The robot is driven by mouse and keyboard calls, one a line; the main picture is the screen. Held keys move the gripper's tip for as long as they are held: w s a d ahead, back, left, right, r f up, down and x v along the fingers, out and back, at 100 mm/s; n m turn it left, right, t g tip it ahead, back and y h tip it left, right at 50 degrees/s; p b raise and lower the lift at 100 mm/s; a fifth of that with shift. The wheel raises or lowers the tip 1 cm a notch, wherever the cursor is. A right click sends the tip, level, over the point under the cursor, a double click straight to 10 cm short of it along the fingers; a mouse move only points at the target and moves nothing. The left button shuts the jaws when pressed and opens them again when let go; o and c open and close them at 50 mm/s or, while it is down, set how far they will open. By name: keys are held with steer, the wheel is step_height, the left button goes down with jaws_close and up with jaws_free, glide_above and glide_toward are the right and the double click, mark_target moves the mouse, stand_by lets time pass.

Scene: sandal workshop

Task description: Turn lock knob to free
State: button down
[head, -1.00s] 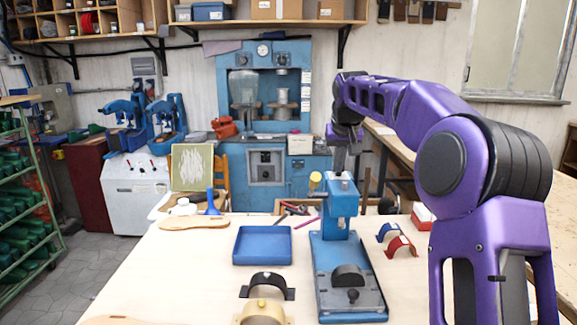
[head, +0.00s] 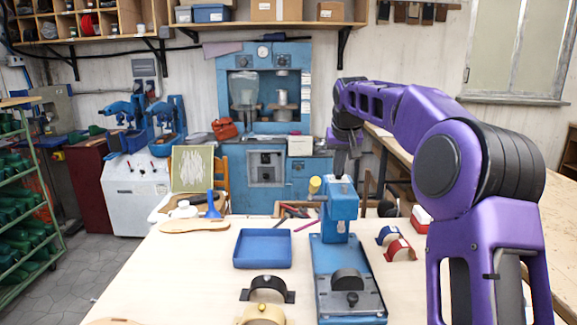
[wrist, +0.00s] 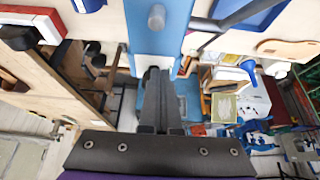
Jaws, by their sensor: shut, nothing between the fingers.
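A blue bench press (head: 340,212) stands on the workbench, with a dark half-round block (head: 347,279) on its base plate. A small dark knob (head: 352,298) sits at the front of that plate. A yellow-ended part (head: 315,185) shows left of the press head. In the wrist view a grey round knob (wrist: 156,17) stands out from the blue press. I cannot tell which of these is the lock knob. My gripper (head: 341,175) is at the top of the press head, shut and empty. Its fingertips (wrist: 157,72) point at the blue press, apart from the grey knob.
A blue tray (head: 263,248) lies left of the press. A black arched piece (head: 267,283) and a tan one (head: 261,314) lie before it. Red (head: 399,249) and blue arched pieces lie right. A sole-shaped board (head: 194,226) lies back left. The left front bench is mostly clear.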

steer(key=shift+d+r+p, duration=0.15)
steer(key=shift+d+p, duration=0.35)
steer(key=shift+p, duration=0.4)
steer(key=shift+s, duration=0.4)
step_height(320, 180, up, 2)
steer(key=shift+r+p, duration=0.2)
steer(key=shift+p, duration=0.35)
steer(key=shift+r, duration=1.7)
